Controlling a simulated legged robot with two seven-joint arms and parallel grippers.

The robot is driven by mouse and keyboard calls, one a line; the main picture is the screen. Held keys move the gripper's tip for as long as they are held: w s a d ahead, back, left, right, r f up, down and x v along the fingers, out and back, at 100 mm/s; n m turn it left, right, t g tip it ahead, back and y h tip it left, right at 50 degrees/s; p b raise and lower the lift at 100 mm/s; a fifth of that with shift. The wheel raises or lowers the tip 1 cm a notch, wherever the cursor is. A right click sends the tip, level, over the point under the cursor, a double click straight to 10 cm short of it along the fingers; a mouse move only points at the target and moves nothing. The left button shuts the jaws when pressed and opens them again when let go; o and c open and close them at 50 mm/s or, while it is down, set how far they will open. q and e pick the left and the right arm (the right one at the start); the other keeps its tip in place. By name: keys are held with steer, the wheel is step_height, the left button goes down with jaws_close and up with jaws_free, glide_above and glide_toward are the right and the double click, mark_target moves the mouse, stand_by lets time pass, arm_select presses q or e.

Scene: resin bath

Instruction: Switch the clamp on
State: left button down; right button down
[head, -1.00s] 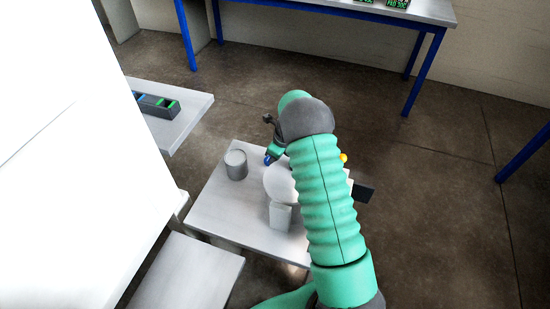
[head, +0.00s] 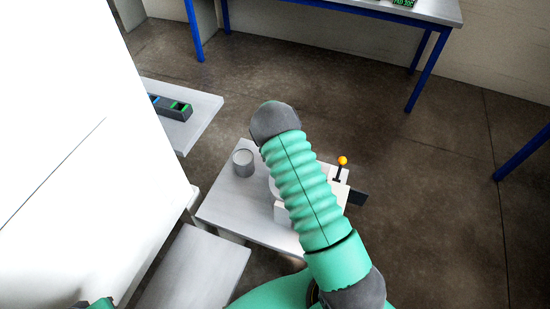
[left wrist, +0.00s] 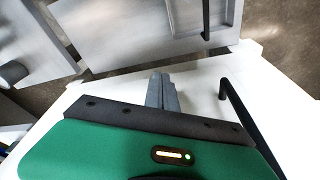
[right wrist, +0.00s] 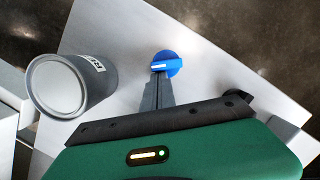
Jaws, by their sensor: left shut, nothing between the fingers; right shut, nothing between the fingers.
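In the right wrist view a round blue knob (right wrist: 168,64) with a white mark sits on the pale tabletop. My right gripper (right wrist: 160,78) is shut and empty, its fingertips at the knob's near edge; I cannot tell whether they touch. In the head view my right arm hides this gripper, the knob and much of the white device (head: 281,213) on the small table. A lever with an orange ball (head: 342,160) stands at the device's right side. My left gripper (left wrist: 160,80) is shut and empty above a white surface in the left wrist view.
A grey cylindrical can (right wrist: 72,84) stands left of the knob; it also shows in the head view (head: 243,163). A black bar handle (left wrist: 236,108) is right of my left gripper. A large white block (head: 80,150) fills the left of the head view.

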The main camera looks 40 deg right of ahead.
steer(key=shift+d, duration=0.3)
steer(key=shift+d+r, duration=0.2)
steer(key=shift+d, duration=0.25)
arm_select(q)
steer(key=shift+s+a+f, duration=0.1)
steer(key=shift+a, duration=0.2)
arm_select(e)
steer(key=shift+d+r, duration=0.15)
steer(key=shift+r, duration=0.2)
arm_select(q)
steer(key=shift+d+r+p, duration=0.35)
steer(key=shift+r+p, duration=0.15)
steer(key=shift+r, duration=0.1)
arm_select(e)
steer(key=v, duration=1.5)
steer(key=shift+s+a+r, duration=0.3)
steer(key=shift+a, duration=0.15)
